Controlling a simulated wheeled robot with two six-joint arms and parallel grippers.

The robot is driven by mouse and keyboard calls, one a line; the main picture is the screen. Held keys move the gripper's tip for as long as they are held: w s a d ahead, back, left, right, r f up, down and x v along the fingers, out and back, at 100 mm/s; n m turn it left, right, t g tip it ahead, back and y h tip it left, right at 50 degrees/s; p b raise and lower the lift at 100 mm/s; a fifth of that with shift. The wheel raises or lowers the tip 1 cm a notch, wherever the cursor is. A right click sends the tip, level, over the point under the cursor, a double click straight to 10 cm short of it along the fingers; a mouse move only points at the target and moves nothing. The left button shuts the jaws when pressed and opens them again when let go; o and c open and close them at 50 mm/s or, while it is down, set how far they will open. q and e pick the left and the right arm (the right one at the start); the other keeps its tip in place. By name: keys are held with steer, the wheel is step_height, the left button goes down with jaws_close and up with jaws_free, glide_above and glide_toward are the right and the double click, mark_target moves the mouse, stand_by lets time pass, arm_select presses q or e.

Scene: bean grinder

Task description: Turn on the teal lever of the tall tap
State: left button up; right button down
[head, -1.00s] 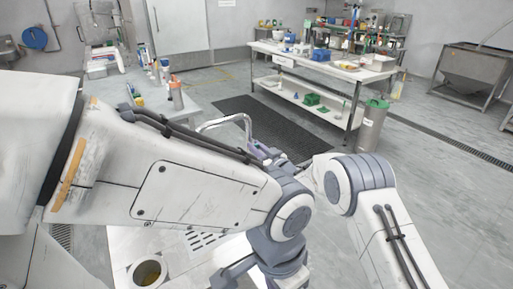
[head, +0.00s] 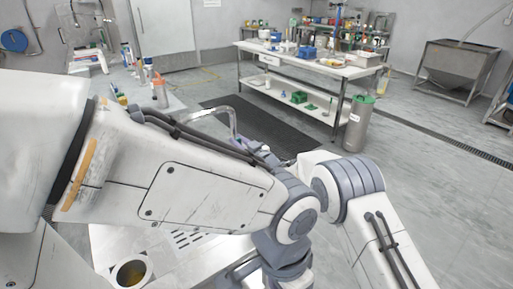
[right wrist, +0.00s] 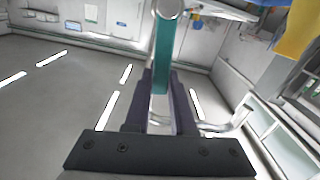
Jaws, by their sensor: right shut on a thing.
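The teal lever (right wrist: 160,58) of the tall tap runs up the middle of the right wrist view, with a round metal end near the top. My right gripper (right wrist: 160,88) is shut on the lever, one dark finger on each side of it. The tap's curved metal spout (head: 215,112) rises behind my arm in the head view. It also shows at the right in the wrist view (right wrist: 236,122). My arm hides the tap's base and most of the right gripper in the head view. I do not see my left gripper.
A metal counter (head: 112,238) with a round cup (head: 131,272) lies below my arm. A bottle (head: 160,92) stands on a side table. A white workbench (head: 300,62) with several items and a metal bin (head: 357,128) stand farther back. Open floor lies to the right.

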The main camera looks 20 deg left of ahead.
steer(key=shift+s+a+f+n+b, duration=0.15)
steer(key=shift+s+f+n+b, duration=0.1)
steer(key=shift+f+n+b, duration=0.1)
arm_select(q)
step_height(320, 180, down, 2)
steer(key=shift+d+f+b, duration=0.1)
steer(key=shift+d+b, duration=0.05)
steer(key=shift+b, duration=0.15)
arm_select(e)
steer(key=shift+s+a+r+n, duration=0.15)
steer(key=shift+s+n, duration=0.05)
steer(key=shift+n, duration=0.15)
steer(key=c, duration=0.8)
jaws_free()
steer(key=shift+o, duration=0.2)
arm_select(q)
steer(key=shift+f+b, duration=0.95)
arm_select(e)
steer(key=v, duration=1)
steer(key=shift+s+d, duration=0.2)
steer(key=shift+d, duration=0.05)
